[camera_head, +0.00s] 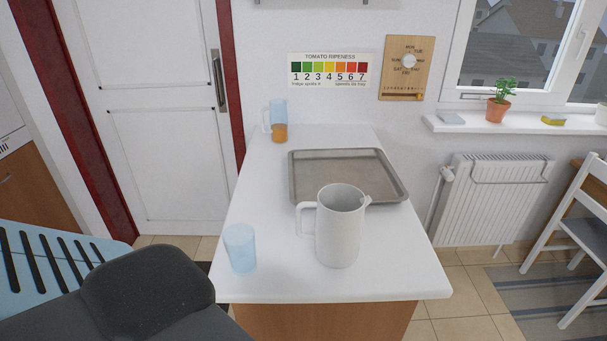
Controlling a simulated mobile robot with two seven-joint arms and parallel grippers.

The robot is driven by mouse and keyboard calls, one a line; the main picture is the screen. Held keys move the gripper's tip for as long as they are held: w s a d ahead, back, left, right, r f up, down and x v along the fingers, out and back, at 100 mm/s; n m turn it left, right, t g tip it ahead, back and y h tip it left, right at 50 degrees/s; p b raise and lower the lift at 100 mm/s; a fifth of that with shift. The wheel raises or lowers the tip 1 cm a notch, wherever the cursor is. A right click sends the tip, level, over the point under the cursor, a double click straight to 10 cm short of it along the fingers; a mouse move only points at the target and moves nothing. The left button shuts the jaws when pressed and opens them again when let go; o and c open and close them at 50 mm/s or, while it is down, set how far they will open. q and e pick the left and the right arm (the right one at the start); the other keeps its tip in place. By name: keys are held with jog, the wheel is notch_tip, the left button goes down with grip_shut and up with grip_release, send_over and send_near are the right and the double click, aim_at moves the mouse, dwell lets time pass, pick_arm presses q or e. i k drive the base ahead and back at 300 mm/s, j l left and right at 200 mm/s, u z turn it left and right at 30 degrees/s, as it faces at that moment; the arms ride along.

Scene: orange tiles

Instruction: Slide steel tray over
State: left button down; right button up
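A rectangular steel tray (338,174) with a raised rim lies flat toward the back right of the white counter (285,277). Its right edge comes close to the counter's right edge. A white pitcher (340,232) stands upright in front of the tray and hides part of its front rim. From this view I cannot tell whether the two touch. Neither of my grippers is in view.
A light blue cup (240,249) stands at the counter's front left. The counter's left middle is clear. A chair (590,230) and a radiator (495,198) are to the right.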

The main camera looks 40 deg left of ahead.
aim_at(368, 169)
jog(key=i+l+u, duration=0.1)
jog(key=l, duration=0.4)
jog(key=i+l, duration=0.15)
jog(key=l, duration=0.3)
jog(key=i+l+u, duration=0.15)
jog(key=l, duration=0.35)
